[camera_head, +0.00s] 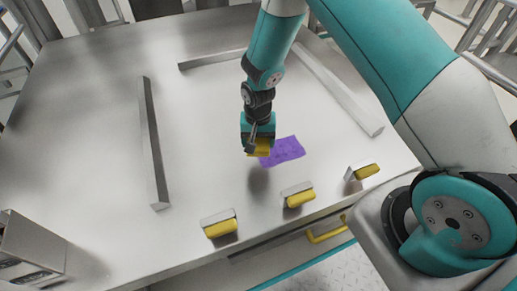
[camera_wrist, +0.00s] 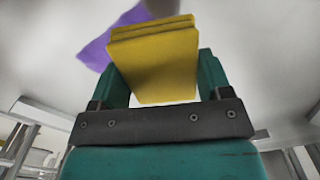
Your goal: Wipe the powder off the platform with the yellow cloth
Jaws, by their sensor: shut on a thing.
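My gripper (camera_head: 257,145) is shut on the yellow cloth (camera_head: 259,152), which looks like a thick folded pad. In the wrist view the cloth (camera_wrist: 155,62) sits between the two green fingers. A purple powder patch (camera_head: 283,151) lies on the metal platform (camera_head: 95,95), just right of and partly behind the cloth. The purple patch also shows at the upper left of the wrist view (camera_wrist: 97,50). A shadow falls on the platform below the gripper, and the cloth appears to be above the surface; the exact gap is unclear.
Metal bars lie on the platform at left (camera_head: 152,150), back (camera_head: 210,60) and right (camera_head: 340,92). Three yellow-and-metal blocks (camera_head: 219,224), (camera_head: 298,194), (camera_head: 362,171) stand along the front edge. A metal box (camera_head: 32,245) is at the front left corner. A yellow handle (camera_head: 327,235) is below the edge.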

